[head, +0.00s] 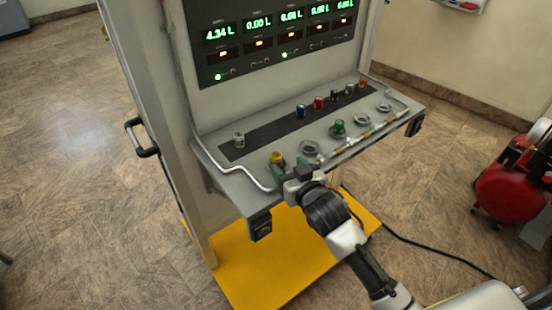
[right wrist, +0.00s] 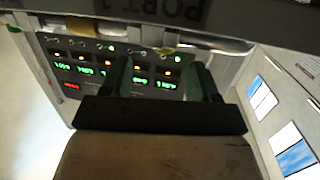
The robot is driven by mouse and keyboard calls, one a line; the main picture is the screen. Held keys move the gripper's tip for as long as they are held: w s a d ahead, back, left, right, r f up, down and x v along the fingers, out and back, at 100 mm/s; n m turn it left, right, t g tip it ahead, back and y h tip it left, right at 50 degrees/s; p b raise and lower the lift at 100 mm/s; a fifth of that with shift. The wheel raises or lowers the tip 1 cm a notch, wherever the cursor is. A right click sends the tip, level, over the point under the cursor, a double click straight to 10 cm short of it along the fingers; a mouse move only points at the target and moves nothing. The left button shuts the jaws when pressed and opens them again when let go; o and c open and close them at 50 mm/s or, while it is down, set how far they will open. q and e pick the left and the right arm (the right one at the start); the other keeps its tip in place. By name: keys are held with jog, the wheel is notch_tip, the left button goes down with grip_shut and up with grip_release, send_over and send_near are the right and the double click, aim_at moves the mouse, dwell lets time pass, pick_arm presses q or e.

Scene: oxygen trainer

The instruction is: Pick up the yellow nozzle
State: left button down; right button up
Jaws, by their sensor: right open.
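The yellow nozzle (head: 277,157) stands on the left part of the trainer's shelf, near its front edge. My right gripper (head: 290,165) is at the shelf's front edge, just right of and in front of the nozzle, with its greenish fingers pointing toward the shelf. In the right wrist view, the right gripper (right wrist: 160,75) is open with a clear gap between its fingers. A small yellow part, likely the nozzle (right wrist: 165,50), shows beyond and between the fingers, partly hidden by the shelf edge. My left gripper is not in view.
Blue (head: 301,111), red (head: 319,103) and green (head: 339,128) nozzles stand on the shelf right of the yellow one. A grey tube (head: 232,166) runs along the shelf's left side. A red tank (head: 510,190) stands on the floor at right.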

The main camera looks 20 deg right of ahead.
aim_at(279, 159)
jog(key=shift+w+a, duration=0.15)
jog(key=shift+w, duration=0.45)
jog(key=p+x, duration=0.1)
jog(key=x, duration=0.3)
jog(key=shift+w+a+f+p, duration=0.15)
jog(key=shift+a+f+p, duration=0.1)
jog(key=shift+p, duration=0.1)
jog(key=shift+r, duration=0.1)
jog(key=c, duration=1.1)
